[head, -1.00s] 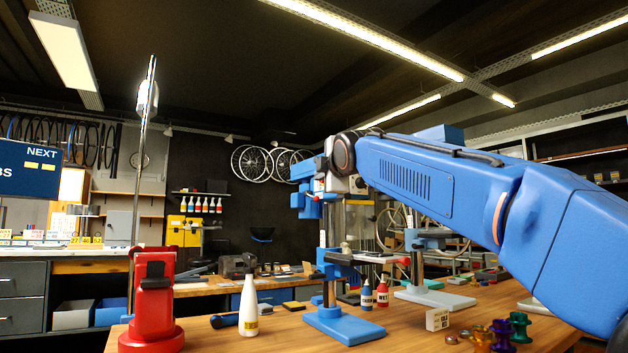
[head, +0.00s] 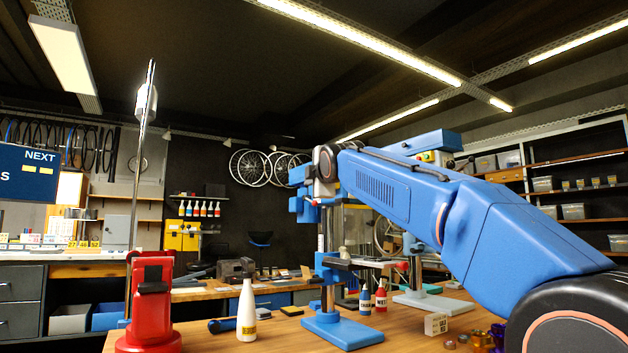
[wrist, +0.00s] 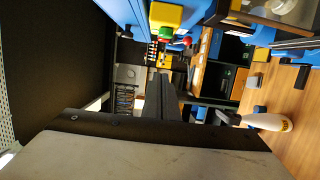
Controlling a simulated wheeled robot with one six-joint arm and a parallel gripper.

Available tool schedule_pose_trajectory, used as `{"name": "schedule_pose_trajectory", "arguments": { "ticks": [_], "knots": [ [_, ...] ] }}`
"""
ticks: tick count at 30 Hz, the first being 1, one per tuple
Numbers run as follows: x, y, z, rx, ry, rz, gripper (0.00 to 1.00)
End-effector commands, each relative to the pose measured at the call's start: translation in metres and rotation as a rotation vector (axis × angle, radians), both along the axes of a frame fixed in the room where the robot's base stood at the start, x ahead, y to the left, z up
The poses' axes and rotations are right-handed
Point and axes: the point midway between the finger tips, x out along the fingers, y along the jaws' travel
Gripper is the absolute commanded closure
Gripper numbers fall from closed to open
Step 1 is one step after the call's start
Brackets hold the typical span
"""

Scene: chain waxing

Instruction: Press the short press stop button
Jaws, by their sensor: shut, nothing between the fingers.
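The nearer, shorter blue press (head: 342,329) stands on the wooden bench in the head view, its blue head (head: 300,176) beside the end of my arm. Its stop button cannot be made out clearly in the head view. In the wrist view, a yellow box (wrist: 166,16) sits on a blue body at the top, with a small red round part (wrist: 187,41) close to it. I cannot tell for sure whether that red part is the stop button. My gripper (wrist: 164,82) is shut and empty, apart from the yellow box. In the head view my arm hides its fingers.
A taller press stands behind, with a yellow button panel (head: 428,157). A white bottle (head: 246,311), a red stand (head: 151,303), small bottles (head: 380,298) and a small white box (head: 435,324) stand on the bench. The bench front between bottle and press is fairly clear.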

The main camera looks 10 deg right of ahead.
Motion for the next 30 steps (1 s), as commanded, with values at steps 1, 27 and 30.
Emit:
{"name": "schedule_pose_trajectory", "arguments": {
  "ticks": [1,27,30],
  "knots": [
    [0.009,0.001,-0.001,0.001,0.001,0.000,1.00],
    [0.051,-0.035,0.000,0.000,0.000,0.001,1.00],
    [0.051,-0.035,0.000,0.000,0.000,0.001,1.00]
  ]
}}
